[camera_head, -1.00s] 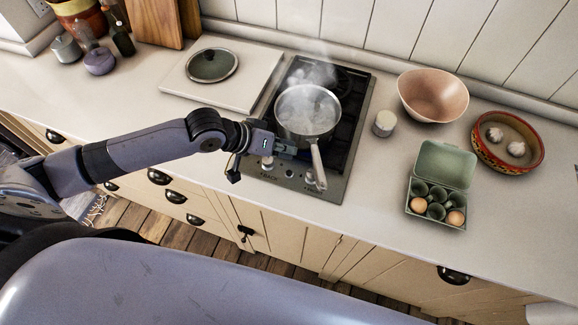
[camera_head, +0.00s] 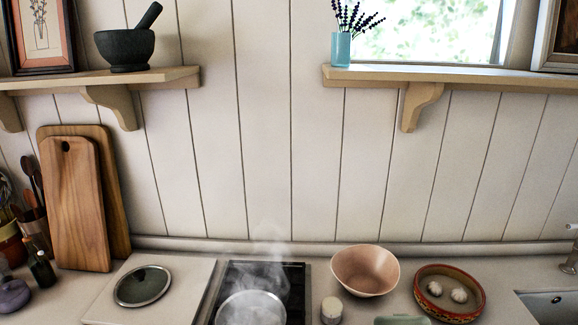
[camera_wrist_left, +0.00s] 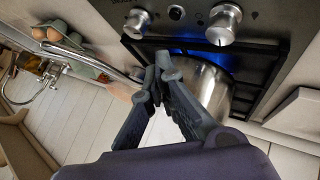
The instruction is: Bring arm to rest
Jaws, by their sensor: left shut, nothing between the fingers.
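My left gripper (camera_wrist_left: 163,62) shows in the left wrist view with its fingertips together and nothing between them. It is close to a metal saucepan (camera_wrist_left: 205,85) on the hob; I cannot tell whether they touch. A blue flame shows beside the pan, and its handle (camera_wrist_left: 95,60) reaches to the left. In the head view only the steaming top of the saucepan (camera_head: 250,308) shows at the bottom edge. Neither gripper shows in the head view.
A pink bowl (camera_head: 366,271), a patterned bowl with garlic (camera_head: 425,303) and a small jar (camera_head: 331,309) stand right of the hob (camera_head: 298,283). A pan lid (camera_head: 143,286) lies on a white board left of it. Cutting boards (camera_head: 75,215) lean on the wall under shelves.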

